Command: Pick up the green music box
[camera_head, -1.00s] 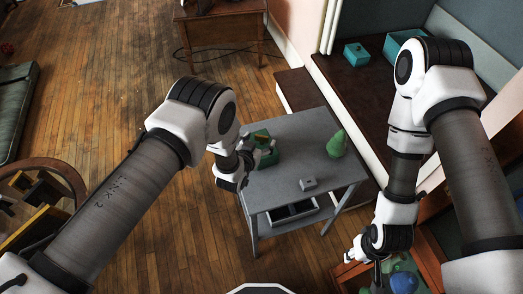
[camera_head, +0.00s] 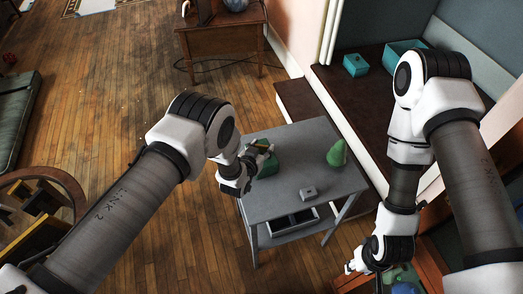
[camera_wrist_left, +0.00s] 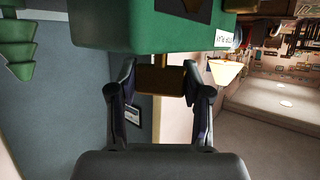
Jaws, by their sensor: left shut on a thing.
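The green music box (camera_head: 266,166) is at the left back corner of the grey table (camera_head: 284,181), partly hidden by my left gripper (camera_head: 246,165). In the left wrist view, the green box (camera_wrist_left: 150,32) with a white label fills the top. My left gripper (camera_wrist_left: 158,90) is shut on a brass-brown part (camera_wrist_left: 160,79) that joins the box. Whether the box touches the tabletop is hidden. My right gripper (camera_head: 358,267) is low at the right, away from the box; its jaws are too small to read.
Teal boxes (camera_head: 355,65) are on the dark bench at the back right. A wooden desk (camera_head: 222,37) is at the back.

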